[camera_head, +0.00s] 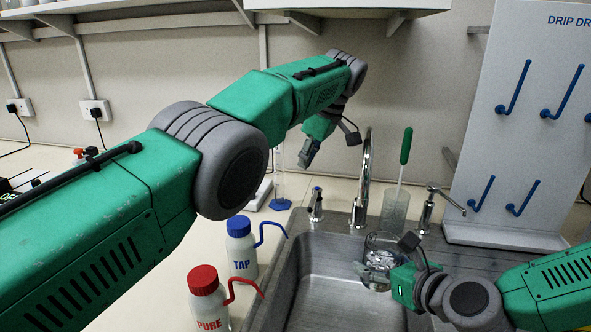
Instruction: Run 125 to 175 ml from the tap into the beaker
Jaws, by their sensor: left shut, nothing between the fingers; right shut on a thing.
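A clear glass beaker (384,243) is over the sink (305,285), under or close to the spout of the tall chrome tap (366,165). My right gripper (372,275) is shut on the beaker from its near right side. The gripper partly covers the beaker, and I cannot read a water level. My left gripper (307,155) is shut and empty, pointing down behind the sink, left of the tall tap. A small tap handle (316,205) stands below it on the sink's back ledge, apart from the fingers.
A blue-capped TAP bottle (241,250) and a red-capped PURE bottle (207,298) stand left of the sink. A cylinder with a green-handled brush (396,205) and another chrome fitting (430,208) stand behind it. A drip rack (520,130) is at right.

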